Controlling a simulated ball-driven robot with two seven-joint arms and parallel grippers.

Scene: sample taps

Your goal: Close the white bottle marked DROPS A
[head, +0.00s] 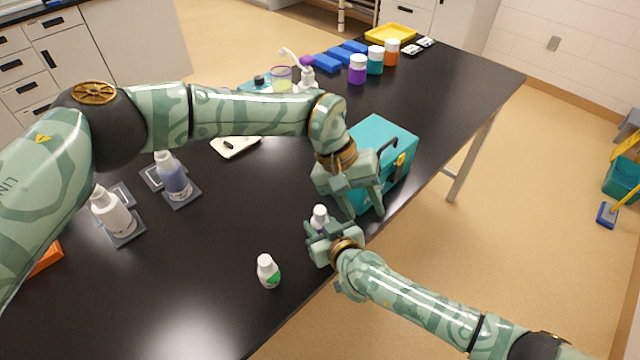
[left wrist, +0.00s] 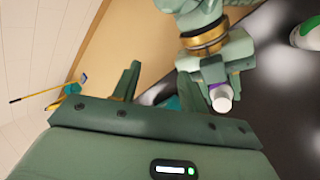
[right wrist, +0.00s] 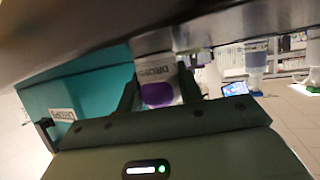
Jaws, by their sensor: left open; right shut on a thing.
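A small white bottle (head: 319,213) with a white top is held upright between the fingers of my right gripper (head: 318,231) near the table's front edge. Its white top also shows in the left wrist view (left wrist: 222,104). In the right wrist view the bottle (right wrist: 157,70) has a label reading DROPS and a purple patch; its letter is not clear. I cannot tell whether its top is closed. My left gripper (head: 362,206) is open and empty, above and right of the bottle. A second small white bottle (head: 267,270) with a green patch stands apart on the table.
A teal box (head: 385,140) with a dark handle stands just behind my left gripper. Larger bottles, one white (head: 112,212) and one bluish (head: 172,177), stand on dark pads at the left. Coloured jars (head: 375,62) stand far back.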

